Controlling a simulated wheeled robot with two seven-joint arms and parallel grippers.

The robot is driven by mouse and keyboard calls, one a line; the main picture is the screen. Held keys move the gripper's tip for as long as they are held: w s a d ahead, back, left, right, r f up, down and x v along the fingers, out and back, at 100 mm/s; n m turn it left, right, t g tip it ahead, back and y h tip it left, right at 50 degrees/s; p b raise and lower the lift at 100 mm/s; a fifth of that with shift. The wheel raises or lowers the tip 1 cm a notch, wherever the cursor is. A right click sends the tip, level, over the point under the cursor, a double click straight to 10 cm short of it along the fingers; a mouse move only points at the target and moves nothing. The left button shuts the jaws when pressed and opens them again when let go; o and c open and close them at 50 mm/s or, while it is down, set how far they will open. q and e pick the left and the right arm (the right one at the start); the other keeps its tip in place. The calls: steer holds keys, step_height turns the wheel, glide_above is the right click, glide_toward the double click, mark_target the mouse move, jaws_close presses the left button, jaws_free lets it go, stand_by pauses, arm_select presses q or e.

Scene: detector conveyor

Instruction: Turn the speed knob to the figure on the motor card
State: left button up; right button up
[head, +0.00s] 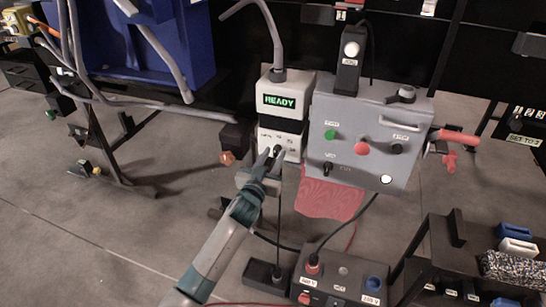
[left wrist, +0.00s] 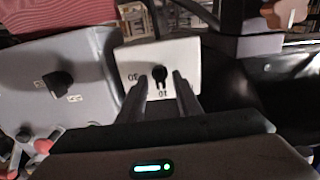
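The speed knob (left wrist: 160,76) is a small black knob on the white face of the control box (head: 287,85), whose green display reads READY. Figures are printed around the knob; in the left wrist view they look like 30 and 10. My left gripper (head: 266,160) is at this face in the head view. In the left wrist view its two fingers (left wrist: 162,84) stand open on either side of the knob, with a gap on each side. A card (head: 524,140) at the right seems to read SET TO; its figure is too small to be sure of. My right gripper is out of view.
A grey panel (head: 340,110) with buttons, a handle and a red lever (head: 458,136) stands right beside the control box. A hose rises from the box top. A blue bin (head: 150,50) is at the back left. A socket box (head: 340,275) with cables is below.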

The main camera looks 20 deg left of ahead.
arm_select(q)
jaws_close()
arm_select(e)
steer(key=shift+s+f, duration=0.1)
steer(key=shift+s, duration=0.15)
